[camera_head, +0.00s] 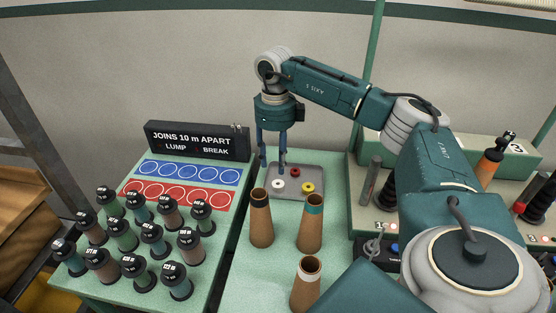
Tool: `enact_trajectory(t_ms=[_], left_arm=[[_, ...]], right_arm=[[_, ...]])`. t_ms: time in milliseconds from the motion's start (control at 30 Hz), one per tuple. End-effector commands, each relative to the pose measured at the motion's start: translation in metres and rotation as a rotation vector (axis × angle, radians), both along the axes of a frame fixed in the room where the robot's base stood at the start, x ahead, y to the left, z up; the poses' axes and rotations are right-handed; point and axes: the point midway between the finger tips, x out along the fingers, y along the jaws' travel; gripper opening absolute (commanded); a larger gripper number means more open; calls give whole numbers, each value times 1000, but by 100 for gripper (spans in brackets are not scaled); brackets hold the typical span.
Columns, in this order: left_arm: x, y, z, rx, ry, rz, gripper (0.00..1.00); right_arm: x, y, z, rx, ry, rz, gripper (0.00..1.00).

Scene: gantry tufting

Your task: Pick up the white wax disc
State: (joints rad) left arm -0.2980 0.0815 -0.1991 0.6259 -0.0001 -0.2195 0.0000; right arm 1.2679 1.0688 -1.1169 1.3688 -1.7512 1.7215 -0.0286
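The white wax disc (278,184) lies flat in the left part of a shallow grey tray (318,194). A red disc (295,172) and a yellow disc (308,188) lie in the same tray. My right gripper (273,169) points down just behind and above the white disc. Its two fingers stand apart with nothing seen between them. One finger is over the tray near the white disc, the other by the tray's left side. I cannot tell how high the tips are. My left gripper is not in view.
Brown cones (261,219) stand in front of the tray, one with a teal band (311,223). Several labelled spools (152,238) fill the left table. A black sign (197,142) stands behind blue and red circle strips.

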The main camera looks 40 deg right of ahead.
Motion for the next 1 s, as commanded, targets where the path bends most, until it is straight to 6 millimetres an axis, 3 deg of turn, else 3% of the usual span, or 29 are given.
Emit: enact_trajectory(t_ms=[33,100,333,633,933,1000], left_arm=[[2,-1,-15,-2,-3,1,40],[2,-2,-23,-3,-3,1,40],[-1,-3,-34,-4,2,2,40],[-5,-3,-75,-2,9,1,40],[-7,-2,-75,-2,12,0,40],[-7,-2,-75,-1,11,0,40]], right_arm=[[-1,0,-17,-1,2,0,38],[-1,0,-26,-1,2,0,38],[-2,-1,-39,0,1,0,38],[-7,-4,-80,-1,1,-1,38],[-7,-4,-81,0,0,-1,38],[-7,-4,-81,0,0,-1,26]])
